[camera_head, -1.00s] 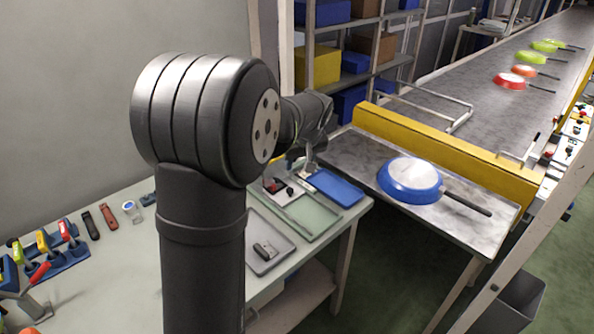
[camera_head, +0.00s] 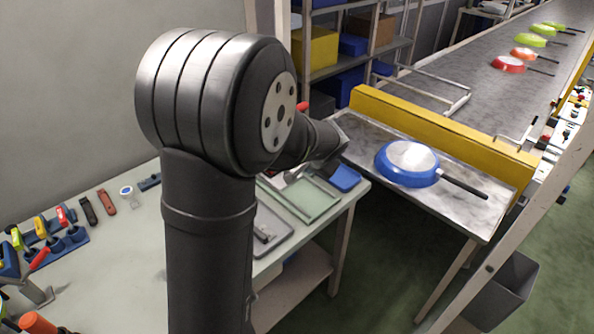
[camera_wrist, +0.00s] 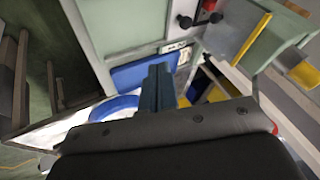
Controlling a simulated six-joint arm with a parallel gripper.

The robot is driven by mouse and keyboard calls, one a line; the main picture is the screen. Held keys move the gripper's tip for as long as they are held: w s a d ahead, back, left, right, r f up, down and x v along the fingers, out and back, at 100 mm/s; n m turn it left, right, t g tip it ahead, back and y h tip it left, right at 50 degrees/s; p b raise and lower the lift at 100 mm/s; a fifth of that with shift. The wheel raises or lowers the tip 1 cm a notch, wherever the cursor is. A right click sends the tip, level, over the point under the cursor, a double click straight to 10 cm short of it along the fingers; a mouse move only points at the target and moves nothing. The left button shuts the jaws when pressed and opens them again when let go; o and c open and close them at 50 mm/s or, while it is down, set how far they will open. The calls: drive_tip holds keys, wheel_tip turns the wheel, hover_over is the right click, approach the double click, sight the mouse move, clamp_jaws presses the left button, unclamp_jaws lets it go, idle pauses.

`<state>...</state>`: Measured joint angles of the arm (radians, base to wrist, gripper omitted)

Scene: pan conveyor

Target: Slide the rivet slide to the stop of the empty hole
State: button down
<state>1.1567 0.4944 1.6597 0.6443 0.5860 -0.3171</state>
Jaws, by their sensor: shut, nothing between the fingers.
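My gripper shows at the bottom middle of the wrist view (camera_wrist: 158,88), its two dark fingers together with nothing between them. In the head view, my wrist is over the far right end of the workbench and the fingertips are not clear. The blue pan (camera_head: 408,164) lies upside down on the metal side table, its dark handle toward the lower right. I cannot make out the rivet slide or an empty hole for certain in either view. A small dark part with red on it (camera_wrist: 206,14) shows near the top of the wrist view, apart from my fingers.
A green tray (camera_head: 318,212), a grey tray (camera_head: 283,243) and a blue tray (camera_head: 347,180) lie on the workbench (camera_head: 135,250); my arm partly covers them. Colour-handled tools stand at the left. A yellow barrier (camera_head: 440,128) separates the side table (camera_head: 465,220) from the conveyor with several pans.

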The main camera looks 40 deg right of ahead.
drive_tip(key=x, duration=1)
drive_tip(key=shift+w+f, duration=0.1)
drive_tip(key=shift+f, duration=0.05)
drive_tip(key=w, duration=0.2)
drive_tip(key=shift+w+a, duration=0.25)
drive_tip(key=shift+w+f, duration=0.15)
drive_tip(key=shift+w, duration=0.4)
drive_tip(key=shift+w+a, duration=0.1)
drive_tip(key=shift+w, duration=1.8)
